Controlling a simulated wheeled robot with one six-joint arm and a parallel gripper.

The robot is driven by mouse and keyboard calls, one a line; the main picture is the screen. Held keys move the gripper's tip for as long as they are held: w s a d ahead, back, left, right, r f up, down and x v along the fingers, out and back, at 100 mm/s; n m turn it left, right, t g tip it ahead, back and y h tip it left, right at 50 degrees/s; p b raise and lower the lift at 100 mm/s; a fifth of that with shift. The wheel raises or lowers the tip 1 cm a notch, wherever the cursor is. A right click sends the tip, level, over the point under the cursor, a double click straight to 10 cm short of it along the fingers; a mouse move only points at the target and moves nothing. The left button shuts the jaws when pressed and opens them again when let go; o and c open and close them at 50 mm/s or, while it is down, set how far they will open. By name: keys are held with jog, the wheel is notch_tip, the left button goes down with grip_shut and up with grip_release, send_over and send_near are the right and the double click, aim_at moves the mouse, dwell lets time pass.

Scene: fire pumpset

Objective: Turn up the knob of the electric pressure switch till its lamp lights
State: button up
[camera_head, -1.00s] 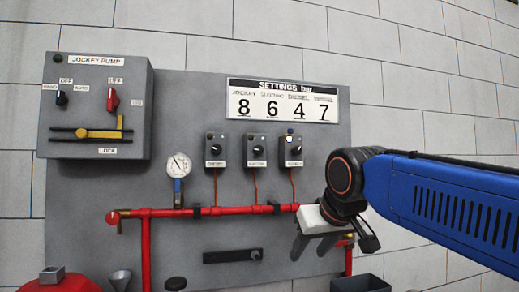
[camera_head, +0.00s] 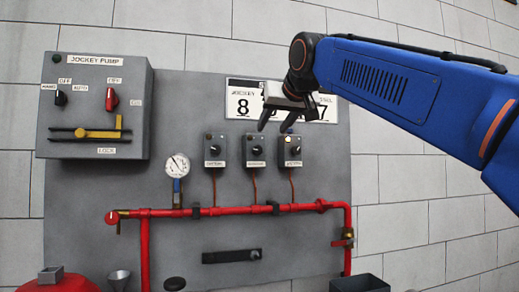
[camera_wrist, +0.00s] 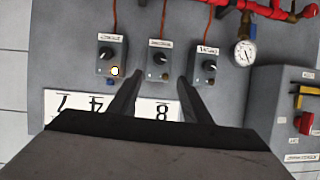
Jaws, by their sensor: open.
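The electric pressure switch (camera_head: 255,160) is the middle of three small grey boxes, with a dark round knob (camera_head: 256,151). In the wrist view its knob (camera_wrist: 160,59) shows upside down between and beyond my fingers. Its lamp looks dark. My gripper (camera_head: 273,127) is open and empty, its fingertips just above the middle and right boxes in the head view. In the wrist view my gripper (camera_wrist: 162,82) has its fingers apart on either side of the middle box. Whether they touch anything is not clear.
The jockey switch (camera_head: 215,160) is on the left. The diesel switch (camera_head: 290,165) on the right has a bright white lamp spot (camera_wrist: 115,71). The settings sign (camera_head: 240,104) is partly hidden by my gripper. A gauge (camera_head: 177,165) and red pipe (camera_head: 235,210) lie nearby.

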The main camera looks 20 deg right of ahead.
aim_at(259, 150)
jog(key=x, duration=1.4)
jog(key=shift+w+d+f, duration=0.1)
jog(key=shift+w+f, duration=0.15)
jog(key=c, duration=1.1)
